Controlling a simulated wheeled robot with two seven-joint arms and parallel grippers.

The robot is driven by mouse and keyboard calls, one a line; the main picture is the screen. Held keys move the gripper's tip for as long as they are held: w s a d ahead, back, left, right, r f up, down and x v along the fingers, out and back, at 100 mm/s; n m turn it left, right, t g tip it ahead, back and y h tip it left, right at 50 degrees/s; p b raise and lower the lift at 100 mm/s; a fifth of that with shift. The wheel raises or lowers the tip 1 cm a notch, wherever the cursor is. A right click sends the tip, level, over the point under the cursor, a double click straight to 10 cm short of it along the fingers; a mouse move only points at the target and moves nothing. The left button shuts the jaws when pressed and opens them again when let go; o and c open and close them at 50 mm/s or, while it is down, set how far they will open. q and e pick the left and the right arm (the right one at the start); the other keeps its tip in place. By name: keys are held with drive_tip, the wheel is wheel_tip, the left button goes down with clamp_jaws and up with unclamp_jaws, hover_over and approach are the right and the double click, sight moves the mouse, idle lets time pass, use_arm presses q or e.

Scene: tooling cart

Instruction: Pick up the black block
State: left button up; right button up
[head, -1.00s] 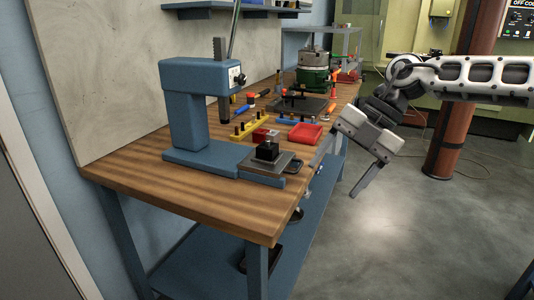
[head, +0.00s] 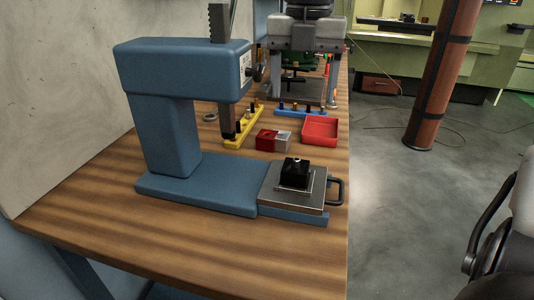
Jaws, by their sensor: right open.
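The black block (head: 295,172) is a small dark cube with a light spot on top. It sits on the square metal plate (head: 272,200) at the front of the blue press (head: 175,130). My right gripper (head: 299,98) hangs over the bench at the top of the head view, beyond the block and apart from it. Its two fingers point down, spread wide, with nothing held between them. My left gripper is not in view.
A black handle (head: 338,190) sticks out right of the plate. Behind the block are a red-and-grey small part (head: 268,140), a red tray (head: 320,131), a yellow rack (head: 243,130) and a blue rack (head: 298,110). The press head overhangs at left. The wooden bench front (head: 190,245) is clear.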

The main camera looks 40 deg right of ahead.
approach(297, 159)
drive_tip(key=f, duration=0.5)
drive_tip(key=shift+d+f, duration=0.15)
drive_tip(key=shift+d, duration=0.05)
drive_tip(key=shift+a+f+p, duration=0.15)
drive_tip(key=shift+f+p, duration=0.1)
drive_tip(key=shift+f, duration=1.15)
drive_tip(key=shift+a+f+p, duration=0.1)
drive_tip(key=shift+f+p, duration=0.15)
drive_tip(key=shift+f, duration=1.15)
drive_tip(key=c, duration=1.2)
